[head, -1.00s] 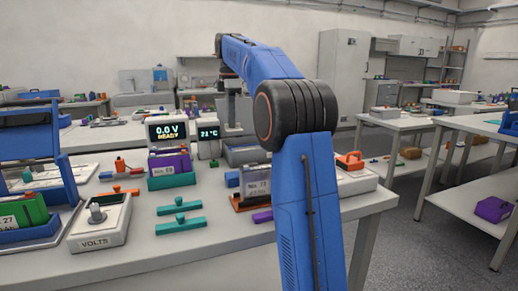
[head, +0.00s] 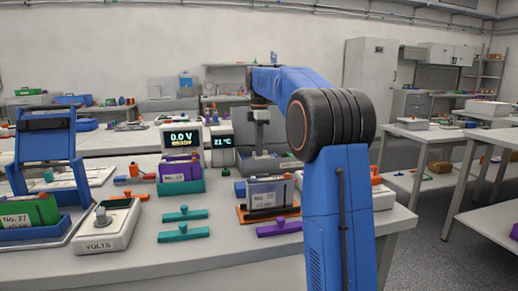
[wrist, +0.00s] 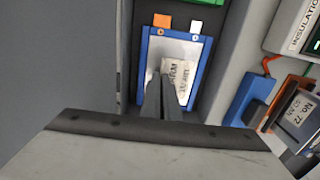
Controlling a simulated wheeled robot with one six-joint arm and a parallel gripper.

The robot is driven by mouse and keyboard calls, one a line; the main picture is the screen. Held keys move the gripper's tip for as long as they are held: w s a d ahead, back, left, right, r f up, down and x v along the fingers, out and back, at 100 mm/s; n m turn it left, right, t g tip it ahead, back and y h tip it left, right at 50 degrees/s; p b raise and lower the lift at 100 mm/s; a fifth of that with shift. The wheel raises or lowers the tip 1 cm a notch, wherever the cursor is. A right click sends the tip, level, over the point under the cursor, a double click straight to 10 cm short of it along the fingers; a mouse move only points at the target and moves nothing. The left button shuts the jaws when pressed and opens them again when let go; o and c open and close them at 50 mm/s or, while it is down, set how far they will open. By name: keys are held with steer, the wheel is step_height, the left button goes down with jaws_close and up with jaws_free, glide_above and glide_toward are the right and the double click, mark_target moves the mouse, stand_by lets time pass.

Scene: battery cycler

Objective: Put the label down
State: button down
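The label is a small pale card with dark print (wrist: 181,82), at my fingertips in the wrist view and slightly tilted. My gripper (wrist: 160,80) has its two dark fingers close together and looks shut on the label; the fingers hide part of it. Just beneath is a silvery pouch cell (wrist: 184,46) in a blue frame (wrist: 147,62), with an orange and a white tab at its far end. Whether the label touches the cell I cannot tell. In the head view my gripper (head: 261,150) points down over a grey tray (head: 284,163); the label is not distinguishable there.
A cell marked No. 72 (head: 270,194) stands in an orange holder, just in front of the tray. A 0.0 V display (head: 181,138), a 21 °C display (head: 221,141) and purple cells (head: 181,166) stand to the left. Teal bars (head: 184,213) lie on the bench nearer me.

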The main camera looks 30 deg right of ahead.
steer(key=shift+f, duration=0.15)
steer(key=c, duration=2.4)
jaws_free()
steer(key=o, duration=0.4)
steer(key=shift+c, duration=0.2)
step_height(320, 180, up, 12)
